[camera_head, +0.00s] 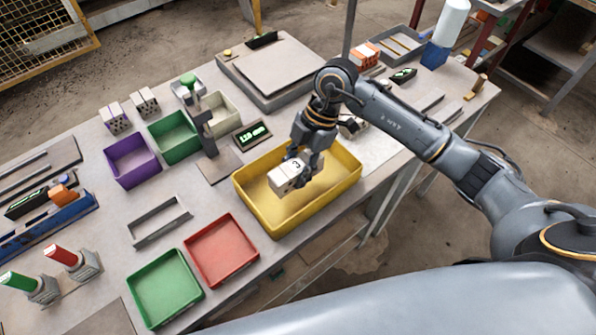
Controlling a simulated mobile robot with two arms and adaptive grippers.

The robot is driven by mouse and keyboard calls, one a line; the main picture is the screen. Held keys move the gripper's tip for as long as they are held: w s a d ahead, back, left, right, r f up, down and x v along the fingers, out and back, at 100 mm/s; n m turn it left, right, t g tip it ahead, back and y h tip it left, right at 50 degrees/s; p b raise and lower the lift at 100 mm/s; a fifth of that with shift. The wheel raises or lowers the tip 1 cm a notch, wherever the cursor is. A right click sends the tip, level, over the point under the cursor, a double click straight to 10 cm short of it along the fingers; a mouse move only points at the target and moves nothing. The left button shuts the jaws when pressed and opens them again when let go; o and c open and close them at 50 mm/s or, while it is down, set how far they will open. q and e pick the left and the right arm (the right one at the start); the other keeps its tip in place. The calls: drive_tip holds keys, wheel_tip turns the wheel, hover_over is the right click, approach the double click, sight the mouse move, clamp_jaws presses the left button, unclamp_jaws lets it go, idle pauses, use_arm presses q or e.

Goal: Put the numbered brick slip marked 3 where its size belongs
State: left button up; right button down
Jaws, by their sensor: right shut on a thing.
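The pale brick slip (286,178) with a dark 3 on it is held in my right gripper (298,163), which is shut on it. The slip is tilted and over the yellow tray (345,185). The gripper hides part of the slip. I cannot tell its height above the tray floor. Behind the yellow tray, a small dark display (252,134) shows green digits that look like a millimetre reading. A purple bin (132,160), a green bin (174,137) and a cream bin (222,112) stand in a row to its left. My left gripper is not in view.
A red tray (221,250) and a green tray (165,288) lie at the front edge. A grey rectangular frame (160,221) lies behind them. Two hollow bricks (146,101) stand behind the bins. A grey slab (284,68) lies at the back.

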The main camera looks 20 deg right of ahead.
sight(298, 177)
drive_tip(key=shift+w+d+f, duration=0.15)
drive_tip(key=shift+w+f, duration=0.15)
drive_tip(key=shift+f, duration=0.1)
drive_tip(key=shift+w+d+f, duration=0.2)
drive_tip(key=shift+w+f, duration=0.1)
drive_tip(key=shift+f, duration=0.15)
wheel_tip(298, 177, down, 3)
drive_tip(key=shift+r+p, duration=0.1)
drive_tip(key=shift+p, duration=0.6)
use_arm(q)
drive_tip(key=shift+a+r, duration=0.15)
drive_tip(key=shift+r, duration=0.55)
use_arm(e)
drive_tip(key=shift+f, duration=0.3)
drive_tip(key=c, duration=0.8)
unclamp_jaws()
drive_tip(key=shift+c, duration=0.2)
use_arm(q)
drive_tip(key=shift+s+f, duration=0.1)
